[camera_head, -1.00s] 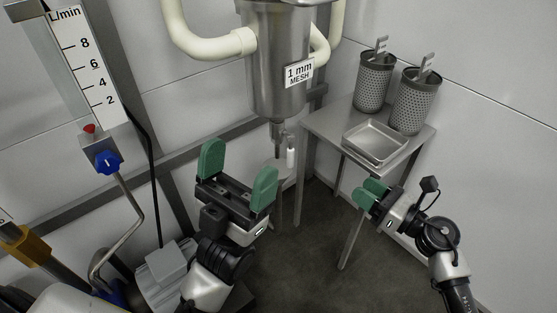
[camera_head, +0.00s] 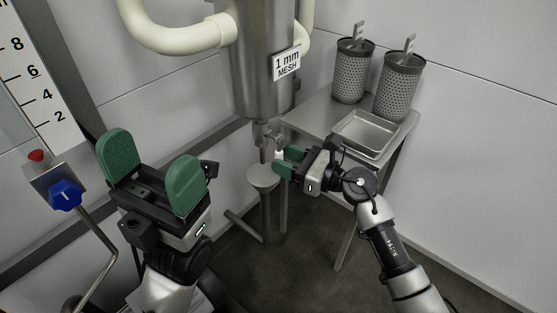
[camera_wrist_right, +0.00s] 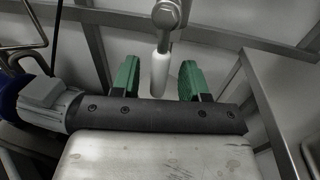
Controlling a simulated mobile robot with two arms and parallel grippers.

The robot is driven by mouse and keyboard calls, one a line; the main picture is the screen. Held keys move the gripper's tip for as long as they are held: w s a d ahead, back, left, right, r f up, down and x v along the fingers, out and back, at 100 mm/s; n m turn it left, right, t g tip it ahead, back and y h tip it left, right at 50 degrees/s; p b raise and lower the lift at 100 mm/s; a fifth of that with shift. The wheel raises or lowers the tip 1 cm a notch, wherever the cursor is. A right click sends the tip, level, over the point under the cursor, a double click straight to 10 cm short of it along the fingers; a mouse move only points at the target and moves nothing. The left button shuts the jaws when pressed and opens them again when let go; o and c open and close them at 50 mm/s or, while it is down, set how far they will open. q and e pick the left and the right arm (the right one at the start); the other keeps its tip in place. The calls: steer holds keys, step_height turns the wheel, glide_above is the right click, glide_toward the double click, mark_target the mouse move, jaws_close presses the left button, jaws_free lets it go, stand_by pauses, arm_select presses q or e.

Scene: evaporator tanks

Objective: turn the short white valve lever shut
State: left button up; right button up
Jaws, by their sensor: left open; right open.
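The short white valve lever (camera_wrist_right: 160,72) hangs down from a metal valve fitting (camera_wrist_right: 167,14) in the right wrist view. In the head view it is a small white piece (camera_head: 278,154) below the steel strainer housing (camera_head: 262,70), partly hidden by my right gripper. My right gripper (camera_head: 287,160) is open, its green fingers beside the lever. In the right wrist view the fingers (camera_wrist_right: 159,80) stand left and right of the lever, with gaps on both sides. My left gripper (camera_head: 153,172) is open and empty at the left, away from the valve.
A steel table (camera_head: 309,117) with a shallow tray (camera_head: 368,137) and two perforated baskets (camera_head: 352,75) stands at the right. A floor drain funnel (camera_head: 263,178) is under the valve.

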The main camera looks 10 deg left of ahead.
steer(key=shift+x, duration=1.05)
jaws_close()
